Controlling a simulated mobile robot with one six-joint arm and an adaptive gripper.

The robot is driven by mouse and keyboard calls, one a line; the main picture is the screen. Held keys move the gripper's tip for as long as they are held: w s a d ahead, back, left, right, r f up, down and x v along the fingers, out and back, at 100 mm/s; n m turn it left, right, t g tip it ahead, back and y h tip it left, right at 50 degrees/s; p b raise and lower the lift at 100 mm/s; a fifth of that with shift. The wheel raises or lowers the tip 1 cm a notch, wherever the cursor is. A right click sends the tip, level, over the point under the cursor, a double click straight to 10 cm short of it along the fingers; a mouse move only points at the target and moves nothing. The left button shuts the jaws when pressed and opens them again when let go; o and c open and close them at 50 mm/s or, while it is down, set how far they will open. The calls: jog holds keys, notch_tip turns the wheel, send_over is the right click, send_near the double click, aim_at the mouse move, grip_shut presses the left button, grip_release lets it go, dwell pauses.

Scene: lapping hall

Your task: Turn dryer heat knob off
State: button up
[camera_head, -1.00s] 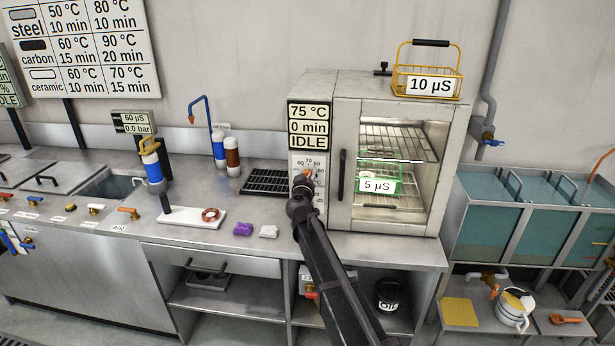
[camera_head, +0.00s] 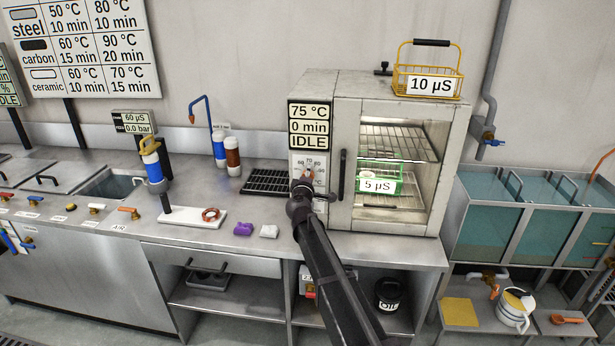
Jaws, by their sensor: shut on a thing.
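The dryer (camera_head: 393,86) stands on the steel bench, a grey cabinet with a glass door. Its display (camera_head: 309,126) reads 75 °C, 0 min, IDLE. Below it is a white dial plate (camera_head: 297,164) with numbers around the orange heat knob (camera_head: 309,174). My gripper (camera_head: 308,180) is at the dial and shut on the knob. My gripper and wrist hide most of the knob and the lower dial, so its exact setting cannot be read.
A green basket tagged 5 µS (camera_head: 394,185) sits inside the dryer, behind the door with its black handle (camera_head: 342,175). A yellow basket (camera_head: 427,84) stands on top.

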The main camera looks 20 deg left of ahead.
jog(key=n, duration=0.5)
jog(key=shift+w+n, duration=0.15)
jog(key=shift+n, duration=0.15)
jog(key=n, duration=0.5)
jog(key=shift+n, duration=0.3)
jog(key=o, duration=1.1)
jog(key=shift+o, duration=0.2)
jog(key=shift+s, duration=0.2)
jog(key=v, duration=1.1)
jog(key=shift+s, duration=0.4)
jog(key=shift+f, duration=0.1)
